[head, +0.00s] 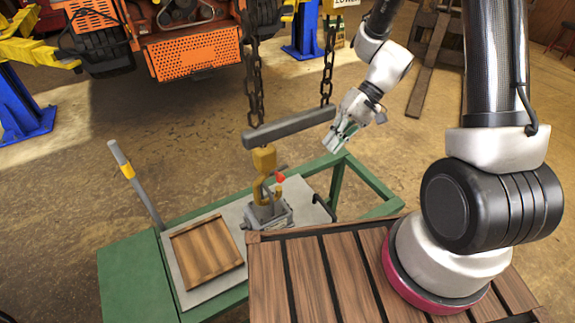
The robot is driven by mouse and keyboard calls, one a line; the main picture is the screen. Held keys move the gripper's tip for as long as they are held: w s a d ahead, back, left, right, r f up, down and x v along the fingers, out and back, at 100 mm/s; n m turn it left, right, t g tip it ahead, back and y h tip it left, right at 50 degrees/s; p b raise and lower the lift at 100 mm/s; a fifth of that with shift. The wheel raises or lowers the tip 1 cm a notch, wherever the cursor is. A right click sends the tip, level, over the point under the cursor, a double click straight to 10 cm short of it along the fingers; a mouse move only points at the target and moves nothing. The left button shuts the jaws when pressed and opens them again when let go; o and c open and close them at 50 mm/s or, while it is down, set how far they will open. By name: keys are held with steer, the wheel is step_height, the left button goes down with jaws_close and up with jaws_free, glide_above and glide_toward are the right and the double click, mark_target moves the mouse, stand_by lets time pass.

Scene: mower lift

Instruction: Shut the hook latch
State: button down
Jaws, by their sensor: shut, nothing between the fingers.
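A yellow hook (264,160) hangs under a grey lifting beam (290,127) in the head view. A small red part (281,178), which looks like the latch, sticks out on the hook's right side. Its exact angle is too small to tell. The hook's lower end is at a grey metal block (268,215) with a loop on top. I cannot tell whether the hook passes through the loop. My gripper (335,149) is shut and empty, to the right of the hook and apart from it, near the beam's right end.
Two chains (253,85) hold the beam. The block stands on a green-framed cart (133,270) with a grey top, a wooden board (206,249) and an upright handle (136,185). A slatted wooden surface (305,280) is in front. An orange mower (185,57) stands behind.

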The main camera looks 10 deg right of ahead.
mark_target(278, 175)
steer(key=shift+w+a+r+n+t+y, duration=0.25)
steer(key=shift+w+a+n+t, duration=0.15)
steer(key=shift+w+a+n, duration=0.4)
steer(key=shift+w+a+r+n+t+y, duration=0.25)
steer(key=shift+w+a+n+t, duration=0.25)
steer(key=shift+w, duration=0.5)
steer(key=x, duration=1.4)
